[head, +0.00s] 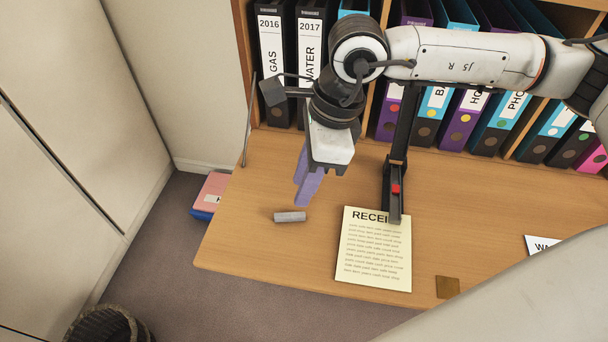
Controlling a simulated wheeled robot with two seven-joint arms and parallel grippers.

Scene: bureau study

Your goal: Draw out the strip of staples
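A long black stapler-like tool (405,125) with a red piece (396,188) stands opened out on the desk. Its lower part lies over the top edge of the receipt sheet, and its other part reaches up towards the shelf. A small grey bar (289,216) lies on the desk left of the receipt. It may be a strip of staples, but I cannot tell for sure. My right gripper (307,188), with purple fingers, points down just above and behind the grey bar, apart from it. The gap between its fingers is not clear from this side. My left gripper is not in view.
A receipt sheet (374,255) lies near the desk's front edge. A brown square (447,287) and a white card (541,244) lie to its right. Upright binders (271,70) fill the shelf behind. The desk (240,235) is bare at the left.

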